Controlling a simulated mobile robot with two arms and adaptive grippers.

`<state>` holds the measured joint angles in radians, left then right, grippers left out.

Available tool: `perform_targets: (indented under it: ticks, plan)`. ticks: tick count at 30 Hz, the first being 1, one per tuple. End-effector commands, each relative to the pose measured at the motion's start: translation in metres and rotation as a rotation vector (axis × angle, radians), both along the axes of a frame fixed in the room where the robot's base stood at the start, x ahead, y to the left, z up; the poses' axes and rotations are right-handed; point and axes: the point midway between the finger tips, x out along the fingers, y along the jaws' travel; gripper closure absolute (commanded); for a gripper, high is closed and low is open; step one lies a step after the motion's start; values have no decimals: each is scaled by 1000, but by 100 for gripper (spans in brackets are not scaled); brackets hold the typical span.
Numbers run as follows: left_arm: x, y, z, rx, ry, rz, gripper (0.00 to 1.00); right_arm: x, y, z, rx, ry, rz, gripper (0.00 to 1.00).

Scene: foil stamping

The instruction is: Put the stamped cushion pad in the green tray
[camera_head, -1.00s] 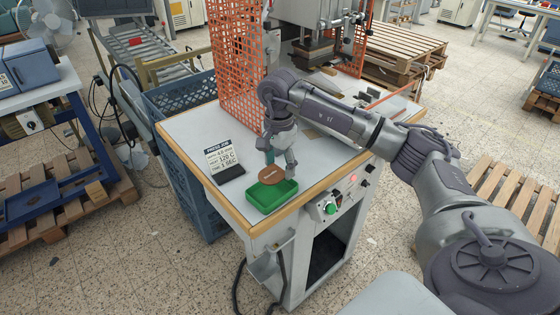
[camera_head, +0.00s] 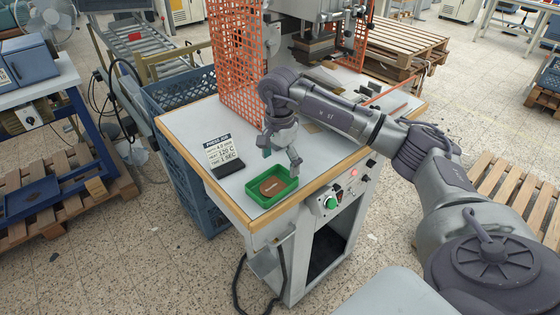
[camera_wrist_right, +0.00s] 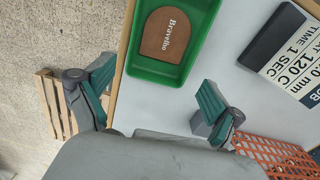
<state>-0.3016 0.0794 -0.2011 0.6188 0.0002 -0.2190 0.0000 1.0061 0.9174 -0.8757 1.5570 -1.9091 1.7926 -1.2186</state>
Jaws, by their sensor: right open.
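The brown cushion pad (camera_head: 272,186) lies flat inside the green tray (camera_head: 258,201) at the front corner of the press table. In the right wrist view the pad (camera_wrist_right: 165,36) shows white lettering, "Bravelho", and lies within the walls of the tray (camera_wrist_right: 150,76). My right gripper (camera_head: 281,156) is above the table just behind the tray. In the right wrist view its fingers (camera_wrist_right: 157,88) are spread wide with nothing between them, apart from the pad. My left gripper is not in view.
A black-based job sign (camera_head: 223,155) stands left of the tray. An orange mesh guard (camera_head: 238,62) and the press (camera_head: 318,40) stand behind. A green button (camera_head: 330,203) is on the table's front panel. The table between sign and guard is clear.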

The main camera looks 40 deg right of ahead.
Motion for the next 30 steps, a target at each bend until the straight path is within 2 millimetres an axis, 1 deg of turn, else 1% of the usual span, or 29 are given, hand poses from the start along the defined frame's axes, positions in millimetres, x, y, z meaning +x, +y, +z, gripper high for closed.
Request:
perform_targets:
  ticks: [2, 5, 12, 18, 22, 30]
  plan:
    - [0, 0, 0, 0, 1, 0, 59, 1, 0, 5, 0, -2, 0, 7]
    - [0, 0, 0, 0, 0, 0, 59, 1, 0, 18, 1, -5, 0, 7]
    - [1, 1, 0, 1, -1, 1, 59, 2, 0, 70, 1, -6, 0, 7]
    - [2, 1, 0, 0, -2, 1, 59, 2, 0, 104, 0, -3, -1, 7]
    - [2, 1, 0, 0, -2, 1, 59, 2, 0, 116, 0, -2, -1, 7]
    - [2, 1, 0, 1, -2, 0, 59, 1, 0, 119, 1, 0, 0, 7]
